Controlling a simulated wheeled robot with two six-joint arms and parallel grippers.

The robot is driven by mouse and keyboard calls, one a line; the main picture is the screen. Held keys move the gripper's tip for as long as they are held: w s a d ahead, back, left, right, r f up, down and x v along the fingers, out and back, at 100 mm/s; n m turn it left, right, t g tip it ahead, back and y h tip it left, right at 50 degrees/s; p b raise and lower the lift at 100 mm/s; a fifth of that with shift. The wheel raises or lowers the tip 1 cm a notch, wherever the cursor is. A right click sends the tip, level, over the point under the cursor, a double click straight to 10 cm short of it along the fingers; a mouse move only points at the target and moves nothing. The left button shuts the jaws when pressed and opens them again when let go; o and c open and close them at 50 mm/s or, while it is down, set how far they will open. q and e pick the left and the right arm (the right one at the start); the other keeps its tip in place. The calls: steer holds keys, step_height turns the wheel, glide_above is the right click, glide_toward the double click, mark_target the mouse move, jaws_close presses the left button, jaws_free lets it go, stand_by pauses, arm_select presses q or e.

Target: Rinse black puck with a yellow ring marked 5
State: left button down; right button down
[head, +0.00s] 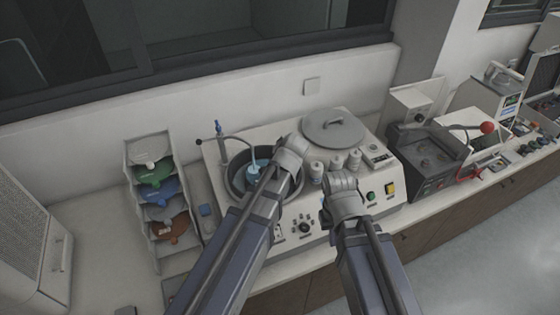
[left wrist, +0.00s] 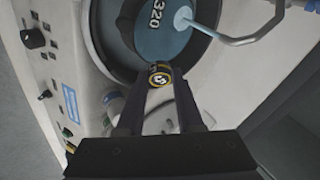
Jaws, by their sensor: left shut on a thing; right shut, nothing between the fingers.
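The black puck with a yellow ring marked 5 (left wrist: 160,76) is between the fingers of my left gripper (left wrist: 160,92), which is shut on it. It is over the near edge of the blue disc marked 320 (left wrist: 165,40); I cannot tell whether it touches the disc. The curved water pipe (left wrist: 245,38) ends over the disc with pale blue water (left wrist: 182,18) at its mouth, a little apart from the puck. In the head view my left arm reaches to the round basin (head: 236,180) and hides the puck.
A rack of coloured discs (head: 150,195) stands left.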

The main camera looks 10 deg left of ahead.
arm_select(q)
steer(key=h+p, duration=0.1)
steer(key=s+r+g+h+p, duration=0.1)
steer(key=h, duration=0.1)
steer(key=d+n+g+h+p, duration=0.1)
steer(key=h, duration=0.1)
steer(key=shift+s+d+r, duration=0.1)
steer(key=shift+s+r, duration=0.1)
steer(key=shift+s, duration=0.15)
stand_by(0.3)
stand_by(0.5)
